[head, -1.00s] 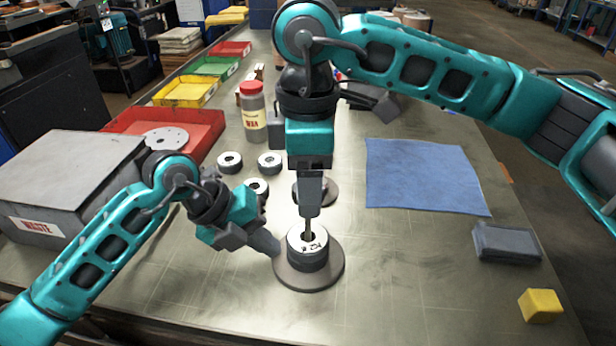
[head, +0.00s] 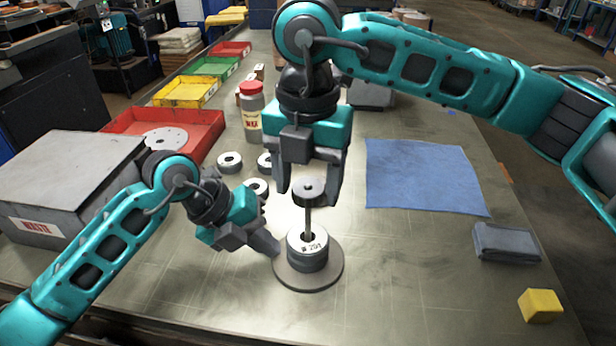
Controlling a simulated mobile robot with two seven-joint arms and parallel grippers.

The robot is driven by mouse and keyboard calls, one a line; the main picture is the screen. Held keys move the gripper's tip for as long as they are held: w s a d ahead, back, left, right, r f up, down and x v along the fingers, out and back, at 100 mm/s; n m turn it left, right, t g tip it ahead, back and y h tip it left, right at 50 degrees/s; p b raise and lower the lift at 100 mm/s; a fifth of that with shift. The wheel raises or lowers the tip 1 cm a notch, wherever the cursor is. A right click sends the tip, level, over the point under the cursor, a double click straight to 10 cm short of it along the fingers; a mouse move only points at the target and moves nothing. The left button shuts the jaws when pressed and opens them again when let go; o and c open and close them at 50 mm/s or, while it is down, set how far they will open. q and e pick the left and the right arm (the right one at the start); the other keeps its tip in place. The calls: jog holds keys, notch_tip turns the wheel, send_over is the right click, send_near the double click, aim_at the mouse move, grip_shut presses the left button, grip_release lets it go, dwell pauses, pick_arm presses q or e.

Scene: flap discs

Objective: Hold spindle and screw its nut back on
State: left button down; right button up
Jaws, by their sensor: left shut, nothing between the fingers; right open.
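The spindle (head: 307,220) stands upright on a round grey base plate (head: 309,282). A flap disc stack (head: 307,250) with a white, lettered top sits around its foot. A round grey piece with a dark underside, perhaps the nut (head: 309,187), shows at the rod's upper end. I cannot tell whether it sits on the rod or lies behind it. My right gripper (head: 309,192) points down there, open, with its fingers apart on either side of that piece. My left gripper (head: 272,246) is shut and empty beside the disc stack, by the plate's left edge.
Several flap discs (head: 230,161) lie at the left behind my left gripper. A red-capped jar (head: 252,118), a red tray (head: 196,122) and a grey waste box (head: 75,165) stand left.

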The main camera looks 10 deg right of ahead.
pick_arm(q)
jog(key=shift+f, duration=0.1)
pick_arm(e)
jog(key=n, duration=0.7)
jog(key=shift+n, duration=0.4)
jog(key=n, duration=0.3)
jog(key=shift+n, duration=0.4)
jog(key=n, duration=0.3)
jog(key=shift+n, duration=0.3)
jog(key=c, duration=0.7)
jog(key=m, duration=0.3)
jog(key=shift+c, duration=0.2)
jog(key=o, duration=0.7)
jog(key=shift+o, duration=0.2)
